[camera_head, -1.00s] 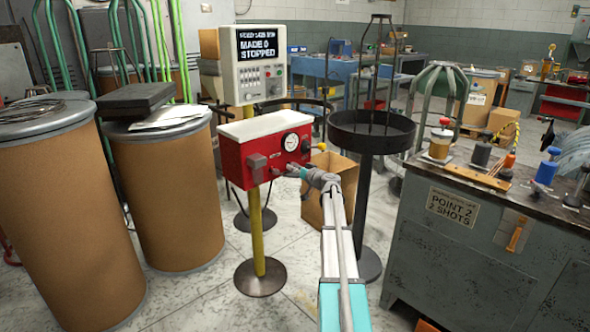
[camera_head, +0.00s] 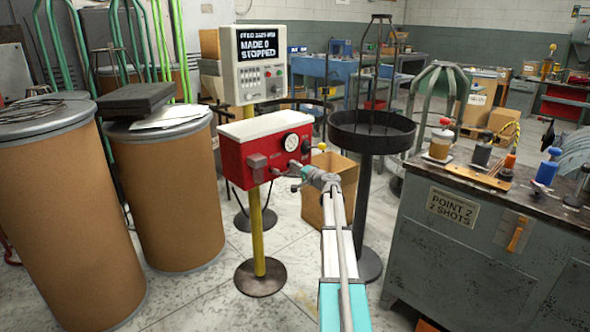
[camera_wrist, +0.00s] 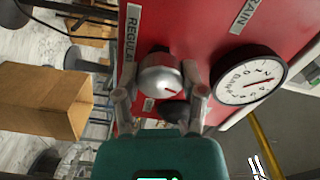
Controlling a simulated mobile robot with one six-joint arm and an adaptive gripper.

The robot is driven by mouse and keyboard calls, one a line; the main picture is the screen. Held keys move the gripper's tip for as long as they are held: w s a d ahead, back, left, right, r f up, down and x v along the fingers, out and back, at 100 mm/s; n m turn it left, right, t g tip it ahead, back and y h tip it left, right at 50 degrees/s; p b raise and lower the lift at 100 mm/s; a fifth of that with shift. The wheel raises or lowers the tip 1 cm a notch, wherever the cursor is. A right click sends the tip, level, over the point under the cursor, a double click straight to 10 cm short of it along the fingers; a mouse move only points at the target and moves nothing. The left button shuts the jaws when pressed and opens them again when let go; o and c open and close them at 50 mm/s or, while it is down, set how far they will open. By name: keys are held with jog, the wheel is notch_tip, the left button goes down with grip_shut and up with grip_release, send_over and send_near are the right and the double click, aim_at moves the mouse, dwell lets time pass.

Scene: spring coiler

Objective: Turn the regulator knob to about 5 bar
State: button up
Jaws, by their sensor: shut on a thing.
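The regulator knob (camera_wrist: 160,73), silver with a short red mark, is on the red panel (camera_wrist: 200,30) beside a label reading "REGULA…". My gripper (camera_wrist: 158,85) is shut on the knob, with one finger on each side of it. The white pressure gauge (camera_wrist: 249,75) has a red needle; its figures are too small to read surely. In the head view, the red box (camera_head: 236,157) stands on a yellow post, with the gauge (camera_head: 291,143) on its front. My gripper (camera_head: 294,169) reaches its front at the lower right and hides the knob there.
A dark round black valve or knob (camera_wrist: 174,110) sits close beside the regulator knob. A cardboard box (camera_head: 318,205) stands under my arm. A black round tray stand (camera_head: 371,142) is just right of it, and a grey workbench (camera_head: 470,240) is farther right.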

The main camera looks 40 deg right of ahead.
jog(key=m, duration=0.5)
jog(key=shift+w+m, duration=0.1)
jog(key=shift+m, duration=0.2)
jog(key=m, duration=0.5)
jog(key=shift+m, duration=0.4)
jog(key=o, duration=1.1)
jog(key=shift+o, duration=0.2)
jog(key=shift+s, duration=0.2)
jog(key=s+d, duration=0.1)
jog(key=s, duration=1)
jog(key=shift+s, duration=0.35)
